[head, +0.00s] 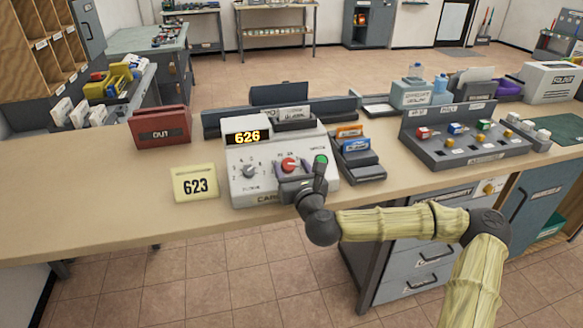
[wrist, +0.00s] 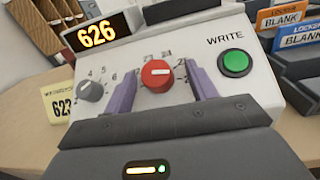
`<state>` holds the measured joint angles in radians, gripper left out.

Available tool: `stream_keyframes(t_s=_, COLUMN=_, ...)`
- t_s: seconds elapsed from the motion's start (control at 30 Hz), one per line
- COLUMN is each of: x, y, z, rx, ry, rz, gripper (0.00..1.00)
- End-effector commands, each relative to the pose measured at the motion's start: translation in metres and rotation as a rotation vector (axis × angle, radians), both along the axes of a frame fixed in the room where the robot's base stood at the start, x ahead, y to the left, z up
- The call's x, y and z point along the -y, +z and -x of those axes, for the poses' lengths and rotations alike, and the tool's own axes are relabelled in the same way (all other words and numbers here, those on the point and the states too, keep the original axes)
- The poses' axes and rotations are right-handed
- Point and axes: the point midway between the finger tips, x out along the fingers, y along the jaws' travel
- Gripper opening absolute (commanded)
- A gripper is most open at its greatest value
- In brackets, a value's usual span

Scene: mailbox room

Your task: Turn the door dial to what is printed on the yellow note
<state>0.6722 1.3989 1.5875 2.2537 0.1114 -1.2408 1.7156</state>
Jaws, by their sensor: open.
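The yellow note (head: 195,184) stands on the counter left of the card machine and reads 623. It also shows, partly cut off, in the wrist view (wrist: 59,101). The machine (head: 237,187) has a lit display (head: 247,137) reading 626. Its sloped face carries a grey dial (wrist: 90,90) at left, a red dial (wrist: 157,73) in the middle and a green WRITE button (wrist: 235,63) at right. My gripper (wrist: 160,80) is open, with one purple finger on each side of the red dial; I see gaps beside the knob. The numbers around the red dial are partly hidden by the fingers.
A red OUT box (head: 160,128) stands behind the note. A card holder (head: 361,163) with blue and orange LOCKER BLANK cards sits right of the machine. A grey button panel (head: 465,150) is farther right. The counter (head: 90,190) is clear at left.

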Motion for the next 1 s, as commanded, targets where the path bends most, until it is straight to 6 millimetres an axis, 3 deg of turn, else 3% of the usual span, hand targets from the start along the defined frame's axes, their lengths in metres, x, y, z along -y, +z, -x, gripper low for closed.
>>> stream_keyframes(t_s=0.13, x=-0.0029, y=-0.0002, z=0.0007, rx=-0.001, ry=0.005, rz=0.0, gripper=0.53)
stream_keyframes(t_s=0.33, x=-0.005, y=-0.0002, z=0.0014, rx=-0.001, ry=0.009, rz=-0.001, gripper=0.14)
stream_keyframes(t_s=0.73, x=0.002, y=0.0005, z=-0.0002, rx=0.004, ry=0.031, rz=0.019, gripper=0.12)
stream_keyframes(t_s=1.0, x=0.0047, y=0.0025, z=-0.0017, rx=0.023, ry=0.135, rz=0.086, gripper=0.12)
